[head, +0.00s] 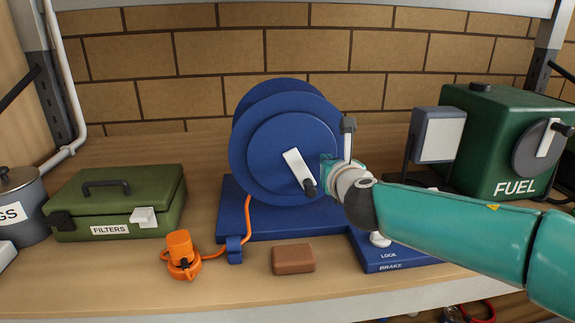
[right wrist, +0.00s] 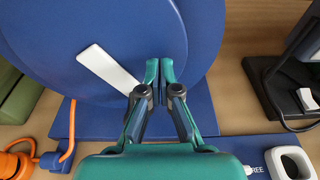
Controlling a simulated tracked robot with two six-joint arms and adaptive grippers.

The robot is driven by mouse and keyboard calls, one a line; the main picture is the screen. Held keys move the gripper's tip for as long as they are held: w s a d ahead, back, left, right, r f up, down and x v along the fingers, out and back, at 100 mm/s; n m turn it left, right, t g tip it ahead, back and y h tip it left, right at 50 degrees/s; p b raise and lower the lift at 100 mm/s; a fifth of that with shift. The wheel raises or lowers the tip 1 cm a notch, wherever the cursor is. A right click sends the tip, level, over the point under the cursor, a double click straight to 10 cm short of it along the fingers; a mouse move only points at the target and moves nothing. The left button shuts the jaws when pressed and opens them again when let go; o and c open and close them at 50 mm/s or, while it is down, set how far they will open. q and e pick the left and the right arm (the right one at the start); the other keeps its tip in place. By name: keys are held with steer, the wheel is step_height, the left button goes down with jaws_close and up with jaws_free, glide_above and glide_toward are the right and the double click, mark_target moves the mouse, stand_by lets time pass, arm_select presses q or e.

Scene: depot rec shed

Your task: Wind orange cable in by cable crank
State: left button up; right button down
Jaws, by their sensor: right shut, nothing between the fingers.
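The blue cable reel (head: 265,130) stands upright on its blue base. Its cable crank, a white arm (head: 296,163) with a dark knob (head: 309,187), slants down to the right on the reel's face. The white crank arm also shows in the right wrist view (right wrist: 105,68); its knob cannot be made out there. The orange cable (head: 247,215) runs down from the reel, through a blue guide (head: 234,250), to an orange plug (head: 180,250). My right gripper (head: 327,170) is shut and empty, just right of the crank knob, close to the reel's face. My left gripper is out of view.
A brake plate (head: 400,262) marked LOCK, with a white knob (head: 380,240), lies below my right arm. A brown block (head: 293,259) sits in front of the reel. A green FILTERS box (head: 120,205) stands left; a green FUEL tank (head: 485,130) stands right.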

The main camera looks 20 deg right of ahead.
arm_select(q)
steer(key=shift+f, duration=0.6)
arm_select(e)
steer(key=shift+f, duration=0.6)
arm_select(q)
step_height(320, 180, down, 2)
steer(key=b, duration=0.2)
steer(key=shift+b, duration=0.3)
arm_select(e)
steer(key=shift+w+a+f, duration=0.1)
steer(key=shift+a+f, duration=0.1)
steer(key=shift+f, duration=0.35)
steer(key=shift+w+a+f, duration=0.1)
steer(key=shift+a+f, duration=0.1)
steer(key=shift+f, duration=0.3)
steer(key=shift+s, duration=0.1)
